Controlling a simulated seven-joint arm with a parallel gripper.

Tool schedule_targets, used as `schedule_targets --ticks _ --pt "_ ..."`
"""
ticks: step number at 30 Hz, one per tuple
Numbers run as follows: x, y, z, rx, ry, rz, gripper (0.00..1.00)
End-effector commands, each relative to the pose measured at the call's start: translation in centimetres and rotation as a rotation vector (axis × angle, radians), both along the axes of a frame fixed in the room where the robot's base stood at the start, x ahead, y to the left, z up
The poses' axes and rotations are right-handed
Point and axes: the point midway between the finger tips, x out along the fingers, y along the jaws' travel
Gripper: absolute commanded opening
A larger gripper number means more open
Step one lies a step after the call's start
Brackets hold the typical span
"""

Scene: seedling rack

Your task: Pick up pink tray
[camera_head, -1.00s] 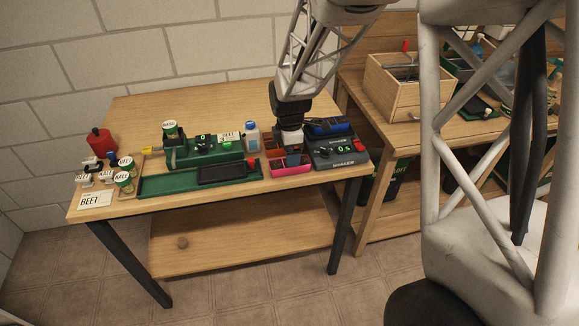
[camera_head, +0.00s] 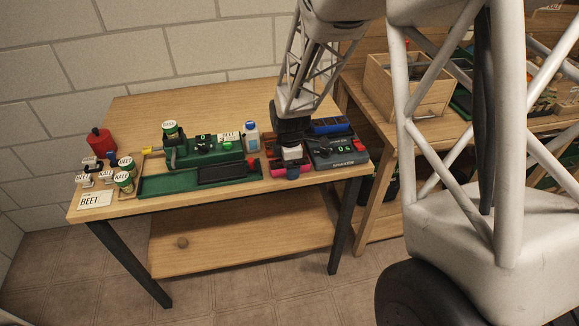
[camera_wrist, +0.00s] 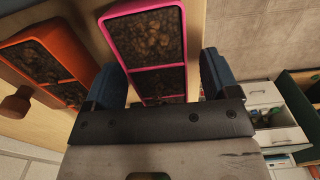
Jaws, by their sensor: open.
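I cannot tell whether the fingers touch the tray.
An orange tray (camera_wrist: 22,42) lies left of the pink one in the wrist view. A green base (camera_head: 160,186) with a black tray (camera_head: 222,172) is to the left. The table's front edge is near.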

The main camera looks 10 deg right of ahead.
Motion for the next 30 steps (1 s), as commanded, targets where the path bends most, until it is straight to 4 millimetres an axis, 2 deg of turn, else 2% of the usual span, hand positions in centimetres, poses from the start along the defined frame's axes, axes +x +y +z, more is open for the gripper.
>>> schedule_targets --ticks 14,24,25,30 --pt "0.02 0.0 0.03 0.0 0.0 0.0 0.79" --pt "0.02 0.0 0.04 0.0 0.0 0.0 0.27" --pt "0.03 0.0 0.05 0.0 -0.001 0.0 0.24" --pt "0.03 0.0 0.05 0.0 -0.001 0.0 0.24"
